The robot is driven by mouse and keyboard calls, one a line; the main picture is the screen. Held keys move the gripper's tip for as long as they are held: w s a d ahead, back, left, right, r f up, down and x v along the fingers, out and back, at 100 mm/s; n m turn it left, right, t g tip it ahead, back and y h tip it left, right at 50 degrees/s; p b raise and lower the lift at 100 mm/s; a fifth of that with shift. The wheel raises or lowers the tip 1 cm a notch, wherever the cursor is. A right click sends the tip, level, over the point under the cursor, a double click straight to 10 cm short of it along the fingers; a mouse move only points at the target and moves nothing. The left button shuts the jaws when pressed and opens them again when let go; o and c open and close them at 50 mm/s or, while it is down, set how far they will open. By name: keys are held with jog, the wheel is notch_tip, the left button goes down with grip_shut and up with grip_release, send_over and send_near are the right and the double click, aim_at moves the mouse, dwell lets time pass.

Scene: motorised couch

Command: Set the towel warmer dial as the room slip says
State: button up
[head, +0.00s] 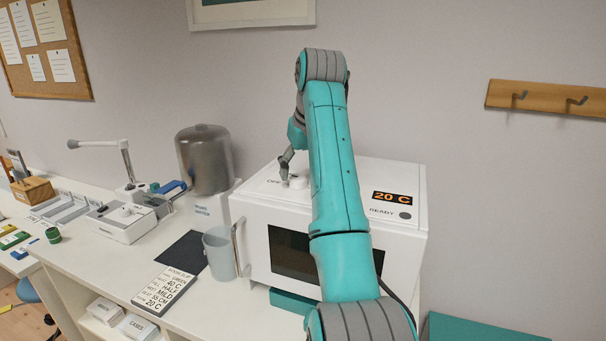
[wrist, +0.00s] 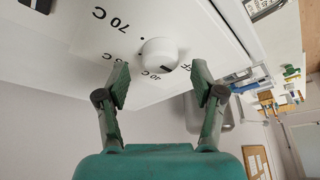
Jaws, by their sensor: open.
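The white towel warmer (head: 400,235) stands on the counter, its display (head: 392,197) reading 20 C and its READY lamp (head: 405,215) grey. In the head view my gripper (head: 287,166) is beside the dial (head: 298,181).
A clear jug (head: 219,254) stands close to the warmer's left front, beside a dark mat (head: 184,250). A metal dispenser (head: 205,160) stands behind it. A hook rail (head: 545,98) is on the right wall.

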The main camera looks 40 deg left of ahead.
jog(key=shift+x, duration=1.05)
jog(key=c, duration=1.2)
jog(key=shift+o, duration=0.2)
jog(key=m+h, duration=0.1)
jog(key=m, duration=0.2)
jog(key=m+t, duration=0.1)
jog(key=m, duration=0.1)
jog(key=shift+s+a+m+t+h, duration=0.1)
jog(key=shift+m+t+h, duration=0.2)
jog(key=shift+m+h, duration=0.1)
jog(key=m+h, duration=0.1)
jog(key=m, duration=0.2)
jog(key=m+h, duration=0.1)
jog(key=m, duration=0.1)
jog(key=shift+a+m+t, duration=0.1)
jog(key=shift+m+t, duration=0.2)
jog(key=shift+m, duration=0.1)
